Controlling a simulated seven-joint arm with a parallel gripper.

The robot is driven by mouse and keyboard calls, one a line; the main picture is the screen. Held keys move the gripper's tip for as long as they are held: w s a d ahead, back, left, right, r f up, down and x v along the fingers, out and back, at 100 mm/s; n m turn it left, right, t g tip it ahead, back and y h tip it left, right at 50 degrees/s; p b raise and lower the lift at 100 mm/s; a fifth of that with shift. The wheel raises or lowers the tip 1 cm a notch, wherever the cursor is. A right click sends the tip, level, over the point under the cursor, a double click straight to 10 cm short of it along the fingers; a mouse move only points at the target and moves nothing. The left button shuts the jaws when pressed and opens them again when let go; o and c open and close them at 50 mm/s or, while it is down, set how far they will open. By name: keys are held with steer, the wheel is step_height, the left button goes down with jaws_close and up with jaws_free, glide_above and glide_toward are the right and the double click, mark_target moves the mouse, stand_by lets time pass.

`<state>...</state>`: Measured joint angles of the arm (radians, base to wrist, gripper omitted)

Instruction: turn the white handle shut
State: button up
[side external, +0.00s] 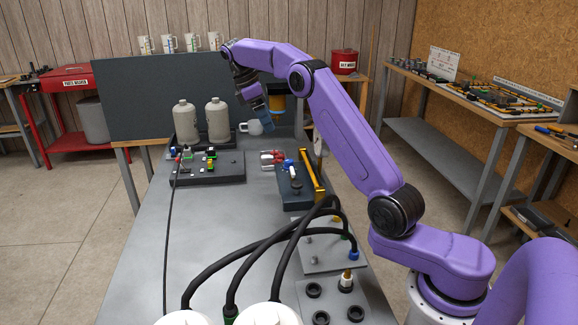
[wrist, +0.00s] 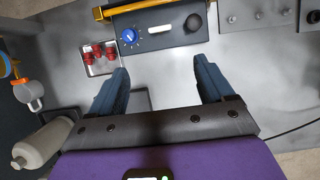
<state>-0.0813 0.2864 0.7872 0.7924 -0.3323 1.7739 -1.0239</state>
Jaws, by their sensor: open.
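The white handle (wrist: 161,25) is a short pale bar on top of a dark box (wrist: 178,43), beside a blue knob (wrist: 129,36). In the side view the white handle (side external: 294,170) is small and its turned position is hard to tell. The dark box (side external: 290,201) stands on the grey table, with a yellow bar along one side. My gripper (wrist: 162,66) is open and empty, its blue fingers spread wide and apart from the handle. In the side view my gripper (side external: 262,110) hangs above the far part of the table, beyond the box.
A tray with red parts (wrist: 98,54) lies beside the box. Two grey bottles (side external: 217,120), a white mug (side external: 252,127) and a dark block with small fittings (side external: 205,168) stand at the far end. Black hoses (side external: 255,245) arch over the near table. The middle left of the table is clear.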

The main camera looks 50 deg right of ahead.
mark_target(291, 170)
steer(key=x, duration=1.7)
steer(key=shift+s+f, duration=0.1)
steer(key=shift+f, duration=0.05)
steer(key=c, duration=1)
steer(key=shift+c, duration=0.2)
